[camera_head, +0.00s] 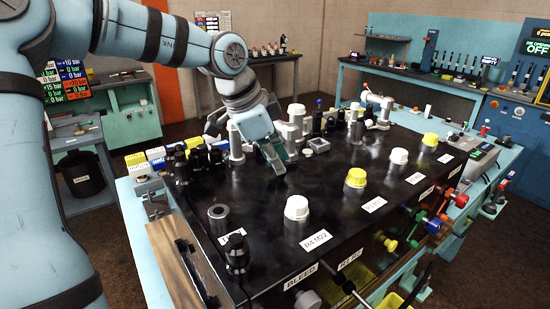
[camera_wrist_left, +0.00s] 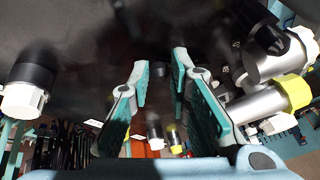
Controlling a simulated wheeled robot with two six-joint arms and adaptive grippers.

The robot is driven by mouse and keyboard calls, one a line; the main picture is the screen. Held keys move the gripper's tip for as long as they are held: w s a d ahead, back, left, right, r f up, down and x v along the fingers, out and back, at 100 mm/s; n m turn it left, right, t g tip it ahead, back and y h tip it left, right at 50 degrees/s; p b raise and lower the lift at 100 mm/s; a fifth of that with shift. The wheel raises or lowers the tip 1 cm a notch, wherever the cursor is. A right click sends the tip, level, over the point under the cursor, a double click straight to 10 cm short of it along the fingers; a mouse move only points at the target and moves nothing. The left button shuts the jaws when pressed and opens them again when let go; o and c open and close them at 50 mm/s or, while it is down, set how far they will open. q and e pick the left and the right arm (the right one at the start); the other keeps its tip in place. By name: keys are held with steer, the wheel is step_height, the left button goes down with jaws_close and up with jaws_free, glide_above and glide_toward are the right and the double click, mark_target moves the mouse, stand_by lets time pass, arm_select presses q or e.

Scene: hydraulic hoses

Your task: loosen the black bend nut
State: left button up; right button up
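My left gripper (camera_head: 273,156) reaches down over the black bench top (camera_head: 335,190) in the head view. In the left wrist view its two teal-padded fingers (camera_wrist_left: 167,84) stand apart with a gap between them. A small dark shape (camera_wrist_left: 159,69) shows beyond the gap; I cannot tell what it is or whether it is touched. Several black fittings (camera_head: 200,158) stand left of the gripper in the head view. I cannot tell which one is the black bend nut. A black fitting with a white hex end (camera_wrist_left: 27,88) is at the left of the wrist view. My right gripper is not in view.
Grey pipe fittings (camera_head: 295,116) stand behind the gripper. White (camera_head: 297,207) and yellow (camera_head: 356,177) caps stand in front and to the right. A yellow-ended grey cylinder (camera_wrist_left: 270,101) is close right of the fingers in the wrist view. Coloured valve knobs (camera_head: 433,226) line the bench's right side.

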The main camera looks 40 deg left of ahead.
arm_select(q)
steer(key=shift+o, duration=0.3)
steer(key=shift+w+a+f, duration=0.1)
steer(key=shift+w, duration=0.1)
steer(key=v, duration=0.5)
steer(key=shift+w, duration=0.1)
steer(key=s+a, duration=0.1)
steer(key=s, duration=0.3)
steer(key=s+a, duration=0.1)
steer(key=s, duration=0.2)
steer(key=s+a, duration=0.2)
steer(key=s, duration=0.2)
steer(key=shift+s, duration=0.4)
steer(key=shift+w+d, duration=0.1)
steer(key=shift+d, duration=0.15)
